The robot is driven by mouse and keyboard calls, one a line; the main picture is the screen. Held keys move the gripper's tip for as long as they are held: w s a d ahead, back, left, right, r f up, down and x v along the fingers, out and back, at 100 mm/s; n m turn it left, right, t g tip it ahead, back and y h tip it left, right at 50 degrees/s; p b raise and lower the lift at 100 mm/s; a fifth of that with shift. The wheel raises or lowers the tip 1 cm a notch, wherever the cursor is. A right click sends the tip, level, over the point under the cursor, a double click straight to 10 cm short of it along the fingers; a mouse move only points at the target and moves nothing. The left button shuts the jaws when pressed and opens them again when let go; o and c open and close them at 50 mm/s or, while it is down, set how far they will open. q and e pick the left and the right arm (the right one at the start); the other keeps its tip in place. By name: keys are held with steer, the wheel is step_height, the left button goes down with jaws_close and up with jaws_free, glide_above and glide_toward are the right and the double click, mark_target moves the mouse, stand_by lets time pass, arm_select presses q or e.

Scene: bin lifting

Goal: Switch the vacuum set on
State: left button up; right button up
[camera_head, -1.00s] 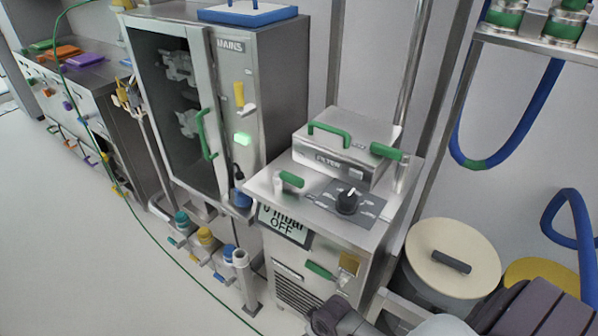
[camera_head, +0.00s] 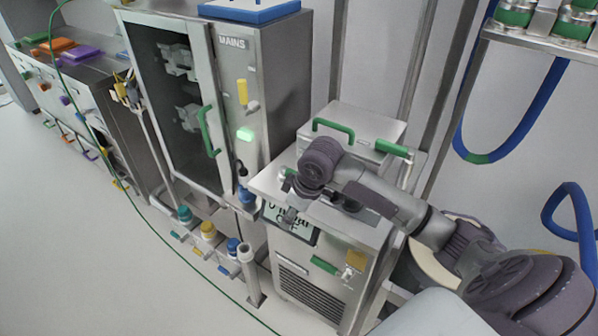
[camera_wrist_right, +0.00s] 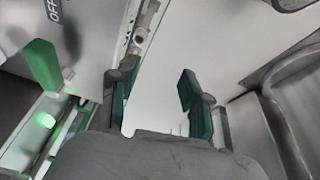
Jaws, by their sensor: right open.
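The vacuum set is the steel cart (camera_head: 330,260) with a dark-framed display (camera_head: 305,232), which was readable as "0 mbar OFF" earlier and is now partly covered. A filter box (camera_head: 370,130) with a green handle (camera_head: 333,127) stands on its top. The black knob on its top is hidden behind my right arm. My right gripper (camera_head: 290,203) is over the cart's front left top edge, in front of the display. In the right wrist view the gripper (camera_wrist_right: 158,95) is open, with nothing between its green-padded fingers. My left gripper is not in view.
A steel cabinet (camera_head: 265,60) marked MAINS, with a lit green light (camera_head: 245,134), stands left of the cart. A green line (camera_head: 165,240) crosses the floor. A shelf (camera_head: 535,40) and blue hose (camera_head: 520,125) are at right.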

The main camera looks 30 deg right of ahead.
steer(key=w+d+r+m, duration=0.2)
steer(key=w+d+r, duration=0.4)
steer(key=d+r, duration=0.6)
steer(key=shift+t, duration=0.3)
steer(key=x, duration=0.4)
steer(key=p+x, duration=0.1)
steer(key=x, duration=0.3)
steer(key=a+x, duration=0.1)
steer(key=x, duration=0.4)
steer(key=shift+w+r, duration=0.2)
steer(key=shift+c, duration=0.3)
jaws_close()
